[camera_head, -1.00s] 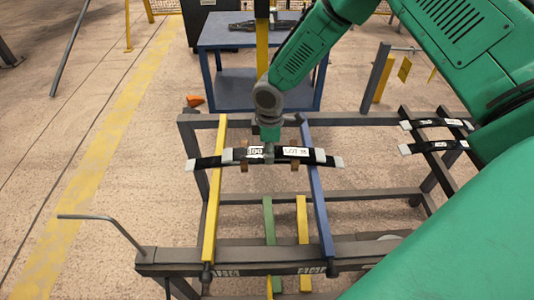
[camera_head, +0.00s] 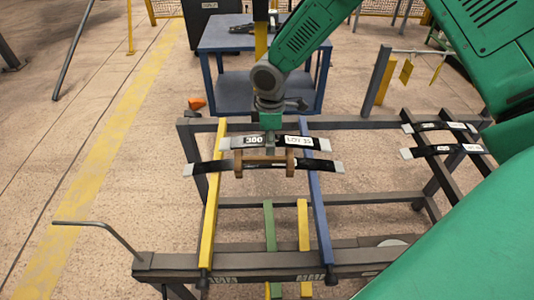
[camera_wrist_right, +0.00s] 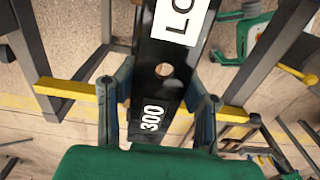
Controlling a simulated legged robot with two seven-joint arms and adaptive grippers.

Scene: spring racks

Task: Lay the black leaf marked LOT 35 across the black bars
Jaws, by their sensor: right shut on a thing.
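The black leaf marked 300 and LOT 35 (camera_head: 312,144) is held level in my right gripper (camera_head: 270,146), just above and behind another black leaf. In the right wrist view the leaf (camera_wrist_right: 150,92) runs between the two fingers of the right gripper (camera_wrist_right: 157,112), which is shut on it near its 300 mark. The second leaf (camera_head: 212,168) lies across a yellow bar (camera_head: 211,215) and a blue bar (camera_head: 320,215). The black bars (camera_head: 427,139) are at the right, with two black leaves (camera_head: 440,126) across them. My left gripper is not in view.
A dark grey frame (camera_head: 355,123) surrounds the bars. A blue cart (camera_head: 262,88) stands behind. A grey post (camera_head: 377,75) with yellow tags rises between the cart and the black bars.

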